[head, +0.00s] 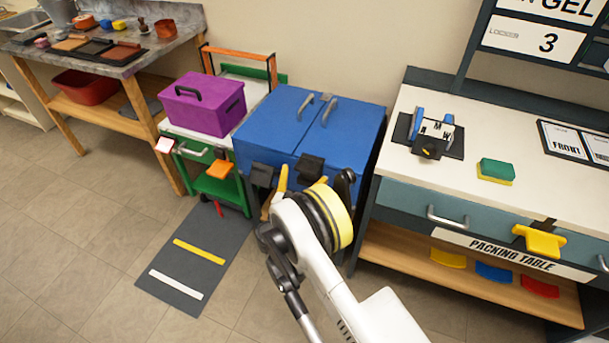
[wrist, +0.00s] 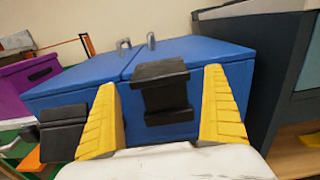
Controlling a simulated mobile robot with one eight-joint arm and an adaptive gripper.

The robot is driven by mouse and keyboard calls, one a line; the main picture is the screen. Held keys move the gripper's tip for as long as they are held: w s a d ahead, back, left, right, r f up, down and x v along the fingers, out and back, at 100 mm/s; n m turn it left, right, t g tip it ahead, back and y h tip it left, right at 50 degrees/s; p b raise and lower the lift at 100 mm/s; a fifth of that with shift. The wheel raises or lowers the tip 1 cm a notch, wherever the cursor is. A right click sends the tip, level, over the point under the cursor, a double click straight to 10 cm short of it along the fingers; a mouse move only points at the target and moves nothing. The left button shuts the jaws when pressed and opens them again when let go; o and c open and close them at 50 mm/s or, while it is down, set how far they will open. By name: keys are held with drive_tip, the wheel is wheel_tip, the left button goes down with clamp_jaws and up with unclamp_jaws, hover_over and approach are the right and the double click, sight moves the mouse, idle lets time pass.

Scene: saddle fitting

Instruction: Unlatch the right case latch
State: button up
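The blue case (head: 260,125) has a two-part lid with two grey handles and two black latches on its front. The right case latch (head: 310,164) is a black block near the right part of the front. In the wrist view the right latch (wrist: 160,92) shows between the fingers of my gripper (wrist: 160,82). My gripper is open, with its yellow fingers apart on either side of the latch and no visible contact. The left latch (wrist: 62,133) lies outside the left finger. In the head view my wrist hides most of the fingers and the case's lower front.
A purple box (head: 203,104) sits on a green-framed stand left of the case. The packing table (head: 398,130) stands close on the right, with a drawer handle and a yellow latch. A dark floor mat (head: 200,262) and open floor lie at front left.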

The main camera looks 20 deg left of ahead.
wheel_tip(320, 180, up, 10)
idle(0.6)
